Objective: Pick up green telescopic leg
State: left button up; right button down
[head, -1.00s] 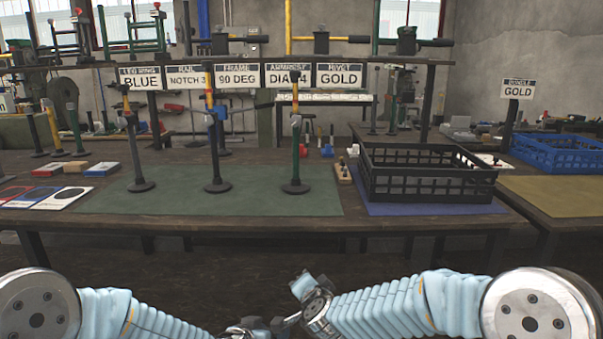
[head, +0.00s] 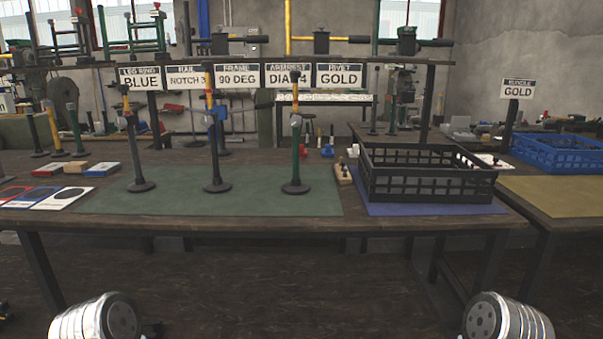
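A green telescopic leg (head: 296,160) stands upright on its round dark foot at the right part of the green mat (head: 250,203). It has a yellow upper section and a collar partway up. A dark leg (head: 215,163) with a blue clamp and yellow top stands in the middle of the mat. Another dark leg (head: 136,150) stands at its left. A shorter green leg (head: 74,128) stands further back at the far left. Neither of my grippers is in view; only metal parts of my arms show at the bottom edge.
A black crate (head: 425,196) stands on a blue mat right of the green one. A blue crate (head: 560,153) is on the right bench. Sign cards hang from a shelf (head: 270,64) above the legs. Small coloured boxes (head: 102,169) lie at left. The mat's front is clear.

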aim_at(295, 187)
jog(key=i+j, duration=0.1)
jog(key=i, duration=0.95)
